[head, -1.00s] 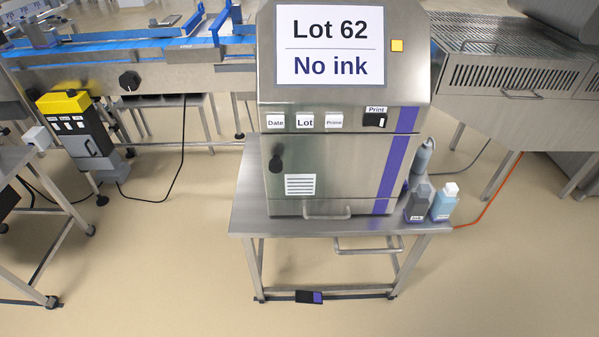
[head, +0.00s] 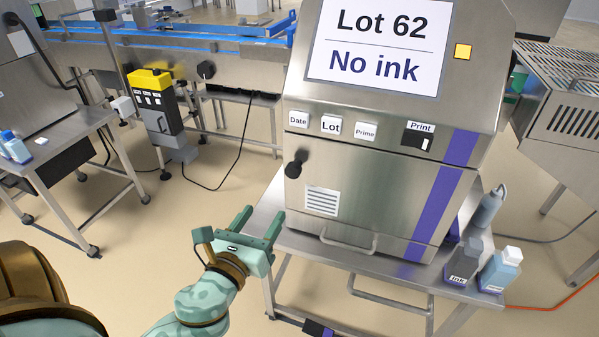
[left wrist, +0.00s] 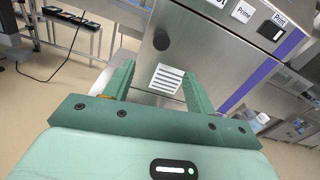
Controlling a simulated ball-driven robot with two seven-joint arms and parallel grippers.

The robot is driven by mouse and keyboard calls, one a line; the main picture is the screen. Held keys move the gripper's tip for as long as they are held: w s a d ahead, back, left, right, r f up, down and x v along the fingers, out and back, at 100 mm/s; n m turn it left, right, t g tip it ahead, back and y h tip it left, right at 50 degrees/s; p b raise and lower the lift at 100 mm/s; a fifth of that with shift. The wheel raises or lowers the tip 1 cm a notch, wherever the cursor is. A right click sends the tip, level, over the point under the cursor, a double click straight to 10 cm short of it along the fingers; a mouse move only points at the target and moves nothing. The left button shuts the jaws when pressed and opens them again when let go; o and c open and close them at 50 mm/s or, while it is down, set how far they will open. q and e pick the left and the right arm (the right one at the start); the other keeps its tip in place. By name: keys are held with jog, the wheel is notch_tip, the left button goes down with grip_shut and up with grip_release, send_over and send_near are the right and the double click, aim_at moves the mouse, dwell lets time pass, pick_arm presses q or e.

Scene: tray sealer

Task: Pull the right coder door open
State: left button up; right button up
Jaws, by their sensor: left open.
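The steel coder (head: 468,80) stands on a steel table, and its screen reads "Lot 62" and "No ink". Its front door (head: 375,200) looks shut, with a round black knob (head: 295,165) at the upper left and a vented white plate below. My left gripper (head: 258,219) is open and empty, in front and to the lower left of the door, apart from it. In the left wrist view the open fingers (left wrist: 158,72) point toward the door (left wrist: 205,70), with the knob (left wrist: 161,40) beyond and above them. My right gripper is not in view.
A steel bar handle (head: 348,241) sits low on the coder. An ink bottle (head: 464,262) and a light blue bottle (head: 501,270) stand on the table (head: 390,285) at right. A conveyor (head: 120,52) and a yellow-and-black unit (head: 155,105) are behind left.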

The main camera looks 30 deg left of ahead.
aim_at(292, 174)
pick_arm(q)
jog(key=b+x, duration=0.1)
jog(key=x, duration=1.5)
jog(key=shift+w+d+b, duration=0.1)
jog(key=shift+d+b, duration=0.1)
jog(key=shift+b, duration=0.1)
grip_shut()
